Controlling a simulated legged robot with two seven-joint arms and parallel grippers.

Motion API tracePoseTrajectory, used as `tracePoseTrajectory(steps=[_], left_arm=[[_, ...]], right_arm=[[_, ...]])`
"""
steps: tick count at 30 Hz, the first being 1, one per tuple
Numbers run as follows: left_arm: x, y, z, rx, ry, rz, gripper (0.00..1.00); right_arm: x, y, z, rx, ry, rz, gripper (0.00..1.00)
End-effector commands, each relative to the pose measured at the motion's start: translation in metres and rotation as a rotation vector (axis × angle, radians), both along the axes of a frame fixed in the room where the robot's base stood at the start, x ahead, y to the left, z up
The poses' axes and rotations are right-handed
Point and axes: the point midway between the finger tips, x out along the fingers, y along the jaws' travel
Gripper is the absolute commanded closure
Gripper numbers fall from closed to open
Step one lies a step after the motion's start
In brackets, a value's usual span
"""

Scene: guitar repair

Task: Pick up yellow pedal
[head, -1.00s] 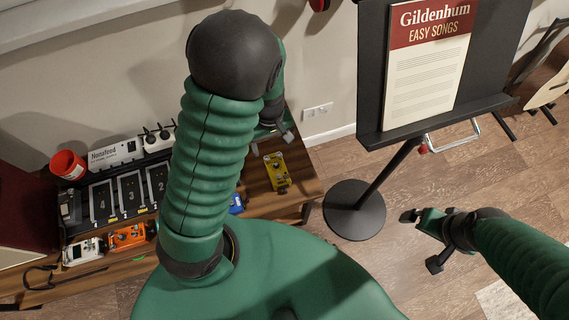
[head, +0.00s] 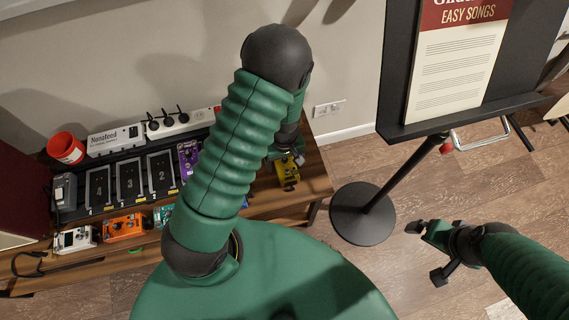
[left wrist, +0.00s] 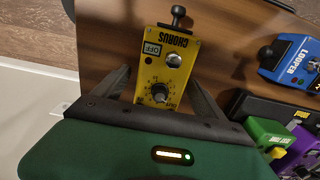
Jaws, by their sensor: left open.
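The yellow pedal (head: 287,172) stands on the wooden bench near its right end. In the left wrist view the yellow pedal (left wrist: 167,62) reads "CHORUS" and has a black plug at its far end. My left gripper (left wrist: 165,88) is open, with one finger on each side of the pedal's near part. Contact cannot be told. In the head view my left gripper (head: 286,155) is at the pedal, partly hidden by my arm. My right gripper (head: 425,240) hangs over the floor at right, empty; its jaw gap is unclear.
A blue looper pedal (left wrist: 290,62) and green and purple pedals (left wrist: 268,135) are beside the yellow one. A pedalboard, orange pedal (head: 123,227), white pedal (head: 75,239) and red cup (head: 66,148) are at left. A music stand (head: 363,213) stands right of the bench.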

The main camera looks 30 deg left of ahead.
Motion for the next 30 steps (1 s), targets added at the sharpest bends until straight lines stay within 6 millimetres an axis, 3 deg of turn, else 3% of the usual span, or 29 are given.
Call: tracePoseTrajectory(steps=[2, 21, 27, 30], left_arm=[[0.0, 0.0, 0.001, 0.0, 0.0, 0.0, 0.18], [0.0, 0.001, 0.001, 0.001, -0.001, 0.001, 1.0], [0.0, 0.001, 0.002, 0.001, -0.001, 0.001, 1.0], [0.001, 0.001, 0.011, 0.002, -0.003, 0.0, 1.0]], right_arm=[[0.0, 0.0, 0.001, 0.0, 0.0, 0.0, 0.0], [0.0, 0.0, 0.001, 0.0, 0.0, 0.0, 0.0], [0.0, 0.0, 0.001, 0.0, 0.0, 0.0, 0.0], [0.0, 0.0, 0.006, 0.0, 0.0, 0.0, 0.0]])
